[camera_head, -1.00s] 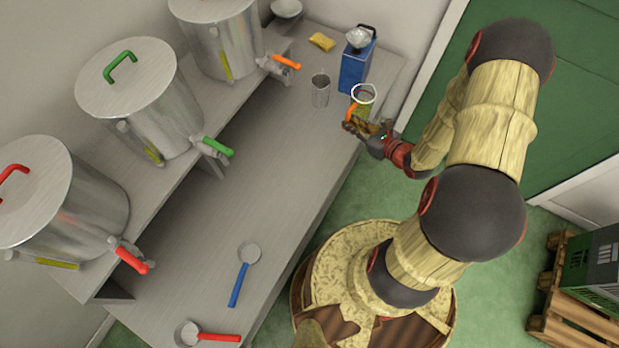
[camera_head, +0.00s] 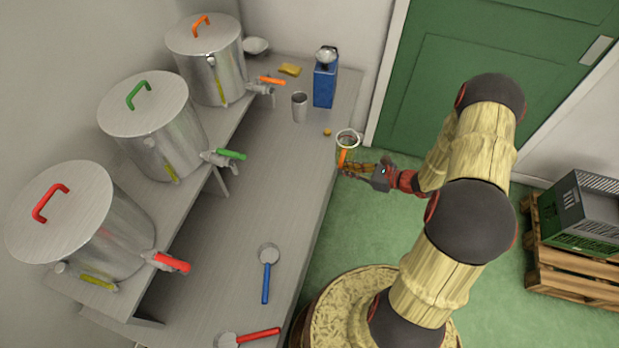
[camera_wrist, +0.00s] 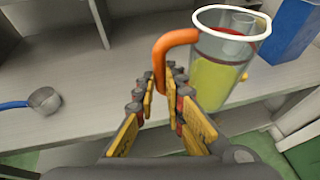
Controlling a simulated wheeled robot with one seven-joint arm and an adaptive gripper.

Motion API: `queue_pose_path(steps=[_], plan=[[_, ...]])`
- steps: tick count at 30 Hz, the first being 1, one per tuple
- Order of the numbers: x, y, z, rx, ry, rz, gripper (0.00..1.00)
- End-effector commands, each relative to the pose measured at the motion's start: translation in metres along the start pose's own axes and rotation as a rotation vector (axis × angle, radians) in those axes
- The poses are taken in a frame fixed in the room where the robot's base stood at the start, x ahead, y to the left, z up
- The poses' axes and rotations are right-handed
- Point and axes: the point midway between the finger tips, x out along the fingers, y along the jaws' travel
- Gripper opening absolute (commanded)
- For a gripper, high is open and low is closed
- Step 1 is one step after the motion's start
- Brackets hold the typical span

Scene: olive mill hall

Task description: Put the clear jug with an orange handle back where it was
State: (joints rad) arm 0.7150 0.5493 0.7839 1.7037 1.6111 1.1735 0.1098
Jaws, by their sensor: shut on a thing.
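The clear jug (camera_head: 349,145) has a white rim, an orange handle (camera_head: 342,158) and yellow-green liquid inside. My gripper (camera_head: 347,169) is shut on the handle, with the jug upright or nearly so, at the worktop's right edge in the head view. In the wrist view the jug (camera_wrist: 222,75) stands right of my gripper (camera_wrist: 163,82), whose fingers close around the lower end of the orange handle (camera_wrist: 172,50). A red mark shows near the jug's top. I cannot tell how far its base is above the worktop.
The grey worktop (camera_head: 245,205) holds a metal cup (camera_head: 299,107), a blue can (camera_head: 325,85), a small orange-yellow item (camera_head: 327,132), a yellow cloth (camera_head: 289,70), a blue-handled ladle (camera_head: 267,272) and a red-handled one (camera_head: 250,338). Three steel tanks stand on a shelf at left. The worktop's middle is clear.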

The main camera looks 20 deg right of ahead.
Motion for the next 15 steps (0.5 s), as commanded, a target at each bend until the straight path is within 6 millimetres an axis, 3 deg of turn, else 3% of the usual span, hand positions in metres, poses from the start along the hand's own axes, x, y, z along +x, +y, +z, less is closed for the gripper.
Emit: queue_pose_path(steps=[5, 15], plan=[[0.02, 0.007, 0.001, -0.006, -0.001, 0.018, 0.0], [0.097, 0.025, -0.003, -0.006, 0.0, 0.018, 0.0]])
